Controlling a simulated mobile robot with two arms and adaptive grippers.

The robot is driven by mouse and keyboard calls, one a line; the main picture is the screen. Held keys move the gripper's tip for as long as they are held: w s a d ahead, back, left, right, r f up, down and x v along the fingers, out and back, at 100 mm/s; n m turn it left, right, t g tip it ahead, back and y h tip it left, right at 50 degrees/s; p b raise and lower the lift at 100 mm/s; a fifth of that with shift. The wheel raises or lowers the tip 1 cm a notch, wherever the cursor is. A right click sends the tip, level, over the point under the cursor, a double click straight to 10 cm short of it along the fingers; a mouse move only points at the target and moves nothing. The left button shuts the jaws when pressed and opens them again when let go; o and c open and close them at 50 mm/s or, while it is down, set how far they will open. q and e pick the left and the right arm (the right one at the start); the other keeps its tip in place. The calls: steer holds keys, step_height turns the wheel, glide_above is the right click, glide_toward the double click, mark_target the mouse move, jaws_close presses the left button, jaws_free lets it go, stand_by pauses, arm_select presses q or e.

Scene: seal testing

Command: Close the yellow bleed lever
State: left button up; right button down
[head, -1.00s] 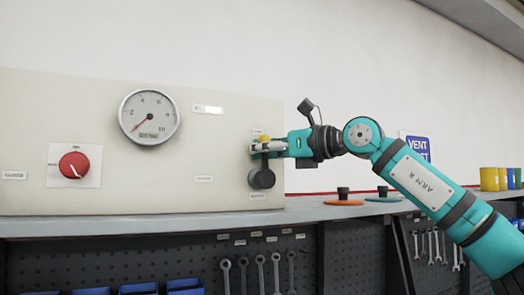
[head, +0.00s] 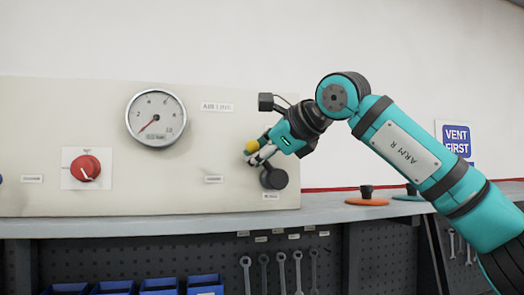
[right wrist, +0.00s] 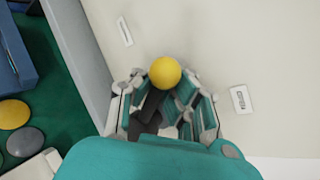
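The yellow bleed lever has a yellow ball knob (head: 252,146) and a dark round pivot (head: 273,178) on the beige panel. The lever leans up and to the left from its pivot. My right gripper (head: 257,156) reaches in from the upper right and appears shut on the lever just below the knob; the fingers hide most of the shaft. In the right wrist view the yellow knob (right wrist: 165,70) stands at the fingertips, with the fingers on both sides beneath it. My left gripper is not in view.
The panel (head: 60,120) carries a gauge (head: 156,118) and a red knob (head: 86,168), both left of the lever. Orange (head: 367,201) and teal discs lie on the bench right of the panel. Wrenches (head: 281,272) and blue bins (head: 205,284) are below the bench.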

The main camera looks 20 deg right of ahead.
steer(key=shift+s+a+f+n+h+p, duration=0.1)
steer(key=shift+a+f+n+h+p, duration=0.2)
steer(key=shift+a+n, duration=0.1)
steer(key=shift+a+f+n+h+p, duration=0.2)
steer(key=shift+a+n+h, duration=0.1)
steer(key=shift+a+n, duration=0.1)
steer(key=shift+a+f+n+g+h, duration=0.25)
steer(key=shift+f+n+g+h, duration=0.05)
steer(key=shift+f+n+g, duration=0.1)
steer(key=shift+a+f+n+h+p, duration=0.25)
steer(key=shift+f+n+h+p, duration=0.4)
steer(key=shift+h, duration=0.25)
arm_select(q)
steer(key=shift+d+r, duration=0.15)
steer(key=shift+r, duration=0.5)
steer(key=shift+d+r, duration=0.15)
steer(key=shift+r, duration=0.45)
arm_select(e)
steer(key=shift+f+n+h, duration=0.85)
steer(key=shift+f+h, duration=0.05)
steer(key=shift+f, duration=0.1)
steer(key=c, duration=2)
jaws_free()
